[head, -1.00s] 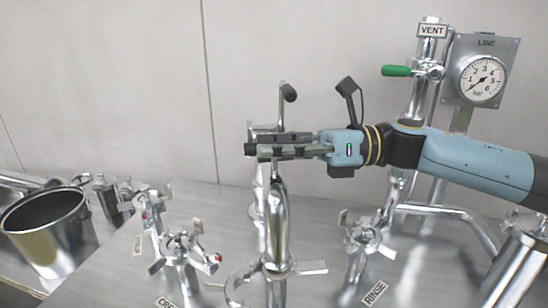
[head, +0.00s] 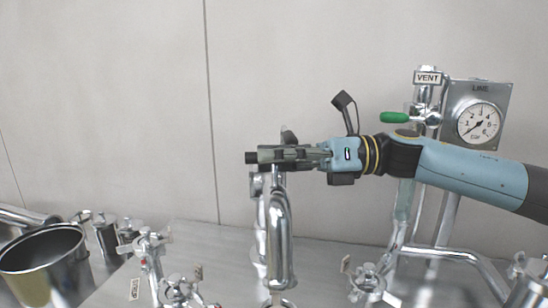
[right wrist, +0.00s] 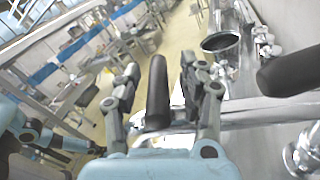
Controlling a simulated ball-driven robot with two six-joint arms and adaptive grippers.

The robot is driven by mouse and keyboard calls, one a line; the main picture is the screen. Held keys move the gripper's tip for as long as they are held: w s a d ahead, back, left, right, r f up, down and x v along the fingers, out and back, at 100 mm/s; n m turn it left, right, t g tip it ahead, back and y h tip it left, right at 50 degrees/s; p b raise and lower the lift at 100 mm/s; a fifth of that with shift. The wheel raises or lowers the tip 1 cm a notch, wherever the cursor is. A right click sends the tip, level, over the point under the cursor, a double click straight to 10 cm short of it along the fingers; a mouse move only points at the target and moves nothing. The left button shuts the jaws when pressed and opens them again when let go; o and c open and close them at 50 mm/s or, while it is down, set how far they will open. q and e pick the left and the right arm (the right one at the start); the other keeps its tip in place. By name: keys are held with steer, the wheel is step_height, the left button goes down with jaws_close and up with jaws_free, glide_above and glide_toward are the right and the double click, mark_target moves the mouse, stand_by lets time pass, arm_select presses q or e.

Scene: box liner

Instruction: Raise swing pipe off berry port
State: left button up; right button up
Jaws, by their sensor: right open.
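The swing pipe (head: 279,240) is a shiny steel bent pipe standing upright at the middle of the head view. Its lower end runs to the bottom edge, so its seat is hardly visible. My right gripper (head: 262,156) lies level across the pipe's top, coming in from the right. In the right wrist view, its two open fingers (right wrist: 164,85) stand on either side of a black handle (right wrist: 158,92), with visible gaps. I cannot make out which port is the berry port; one small tag (head: 134,289) at lower left is too small to read surely. My left gripper is not in view.
A steel bucket (head: 42,262) stands at lower left. Valve fittings with winged collars (head: 180,290) stand near the pipe on the steel counter. At right are a VENT pipe with a green lever (head: 394,118) and a LINE gauge (head: 479,122). The wall behind is bare.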

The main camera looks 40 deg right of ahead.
steer(key=v, duration=0.7)
steer(key=shift+d, duration=0.3)
stand_by(0.6)
